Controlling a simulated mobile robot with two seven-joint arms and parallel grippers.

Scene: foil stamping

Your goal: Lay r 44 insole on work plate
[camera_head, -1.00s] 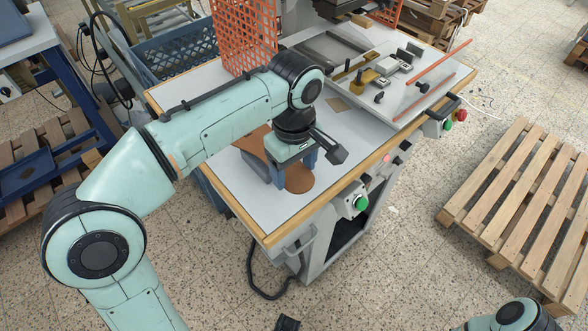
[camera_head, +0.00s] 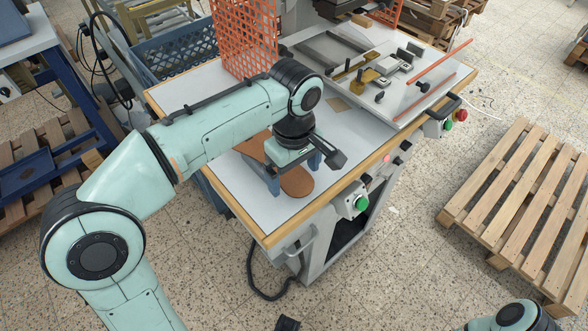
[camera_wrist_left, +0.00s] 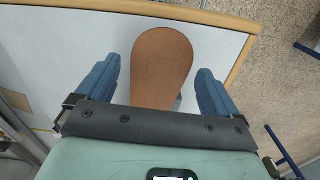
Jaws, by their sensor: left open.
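A brown insole (camera_head: 297,182) lies flat on the pale tabletop (camera_head: 240,190) near the table's front edge. Its middle is hidden under my left gripper (camera_head: 293,170) in the head view. In the left wrist view the insole (camera_wrist_left: 160,70) lies between the two blue fingers of the left gripper (camera_wrist_left: 158,75), with a gap on each side. The gripper is open, points down and holds nothing. A grey plate (camera_head: 410,102) with brass and metal fittings sits on the machine to the right of the insole; I take it for the work plate. My right gripper is not seen.
A small tan square (camera_head: 338,103) lies between insole and plate. Green and red buttons (camera_head: 361,202) line the front edge.

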